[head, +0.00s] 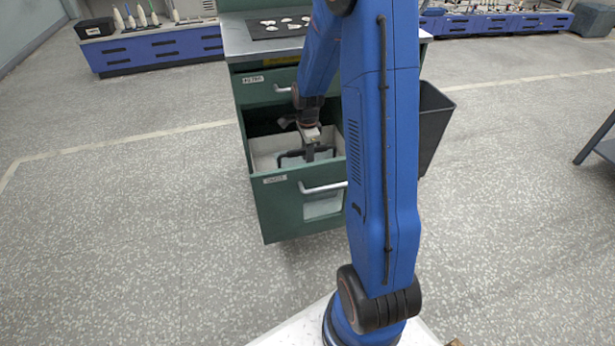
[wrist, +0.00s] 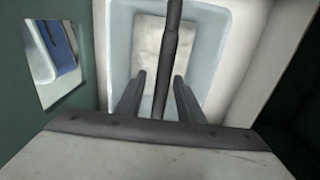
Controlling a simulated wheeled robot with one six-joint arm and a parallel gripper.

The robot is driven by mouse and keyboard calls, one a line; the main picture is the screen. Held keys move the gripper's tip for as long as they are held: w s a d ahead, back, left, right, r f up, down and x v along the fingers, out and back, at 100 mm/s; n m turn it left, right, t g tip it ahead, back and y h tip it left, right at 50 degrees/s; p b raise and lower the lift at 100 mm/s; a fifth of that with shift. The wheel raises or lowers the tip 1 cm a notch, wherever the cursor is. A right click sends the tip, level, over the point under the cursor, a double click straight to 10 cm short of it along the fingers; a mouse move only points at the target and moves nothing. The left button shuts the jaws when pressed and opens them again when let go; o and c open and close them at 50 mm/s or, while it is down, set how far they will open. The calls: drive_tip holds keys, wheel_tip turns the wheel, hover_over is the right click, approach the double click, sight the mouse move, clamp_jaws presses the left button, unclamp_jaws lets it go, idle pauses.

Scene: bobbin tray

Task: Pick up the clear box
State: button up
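The clear box (wrist: 213,75) has pale, see-through walls and stands inside an open drawer, seen from above in the wrist view. A dark bar-shaped handle (wrist: 171,45) runs across its top, and a pale floor shows below it. In the head view the dark handle (head: 290,155) shows inside the drawer, but the box walls are hard to make out. My gripper (wrist: 159,76) points down into the drawer, with its two fingers apart, one on each side of the handle. I see gaps between the fingers and the bar. My gripper (head: 309,150) is partly hidden in the head view.
The drawer (head: 280,205) of a green cabinet is pulled out; its front has a pale handle (head: 323,187) and a small window (head: 322,207). Its walls stand close around the box. A closed drawer (head: 262,85) is above. A dark bin (head: 433,125) is at the right.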

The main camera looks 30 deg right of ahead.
drive_tip(key=shift+f, duration=0.1)
clamp_jaws()
idle(1.4)
